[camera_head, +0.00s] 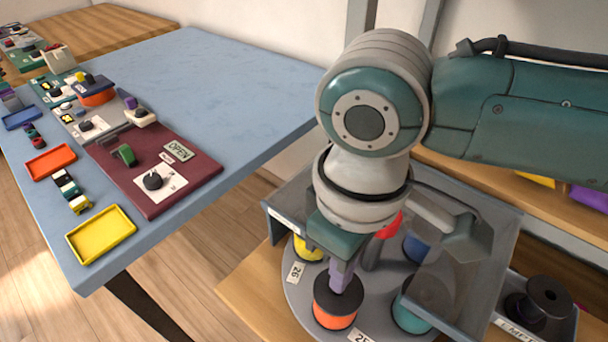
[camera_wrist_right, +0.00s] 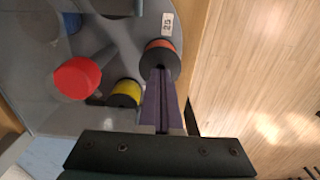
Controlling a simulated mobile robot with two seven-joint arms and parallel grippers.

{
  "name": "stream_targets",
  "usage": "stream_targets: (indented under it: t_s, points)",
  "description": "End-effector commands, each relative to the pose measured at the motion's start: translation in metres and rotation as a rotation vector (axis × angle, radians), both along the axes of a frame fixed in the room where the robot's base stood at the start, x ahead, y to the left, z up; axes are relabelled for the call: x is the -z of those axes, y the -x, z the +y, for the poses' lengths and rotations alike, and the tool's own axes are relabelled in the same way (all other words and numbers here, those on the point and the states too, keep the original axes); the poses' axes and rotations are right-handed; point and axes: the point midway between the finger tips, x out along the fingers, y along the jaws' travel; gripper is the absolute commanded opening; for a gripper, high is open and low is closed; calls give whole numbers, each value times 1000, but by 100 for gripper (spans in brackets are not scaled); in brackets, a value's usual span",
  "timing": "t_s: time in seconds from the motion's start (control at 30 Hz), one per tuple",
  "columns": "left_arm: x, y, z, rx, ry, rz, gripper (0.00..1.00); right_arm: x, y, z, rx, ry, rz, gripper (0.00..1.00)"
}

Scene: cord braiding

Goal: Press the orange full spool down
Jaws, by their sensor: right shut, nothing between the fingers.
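The orange full spool (camera_head: 334,319) stands on the round grey turntable (camera_head: 300,295), orange winding below a dark top. In the right wrist view the orange spool (camera_wrist_right: 160,43) shows just past my fingertips. My right gripper (camera_head: 341,284) points down with its purple fingers closed, nothing between them. Its fingertips (camera_wrist_right: 160,75) are at the spool's dark top and seem to meet it; the exact contact is hard to tell. My left gripper is in neither view.
A yellow spool (camera_head: 308,248), a red one (camera_head: 390,227), a blue one (camera_head: 416,248) and a teal one (camera_head: 409,317) stand around the turntable. A grey guard wall (camera_head: 477,275) rises at the right. A tray with black spools (camera_head: 548,297) is beyond it. A blue table (camera_head: 230,85) is at left.

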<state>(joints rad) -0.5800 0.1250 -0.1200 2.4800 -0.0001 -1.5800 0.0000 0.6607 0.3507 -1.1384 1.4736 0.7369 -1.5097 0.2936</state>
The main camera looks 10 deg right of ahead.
Motion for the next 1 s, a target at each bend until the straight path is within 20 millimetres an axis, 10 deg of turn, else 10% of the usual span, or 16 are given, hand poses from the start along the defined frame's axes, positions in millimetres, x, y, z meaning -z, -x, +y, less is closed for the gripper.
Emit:
stream_targets:
  t_s: [1.0]
  points:
    - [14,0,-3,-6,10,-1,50,22,0,0,-1,0,0,0]
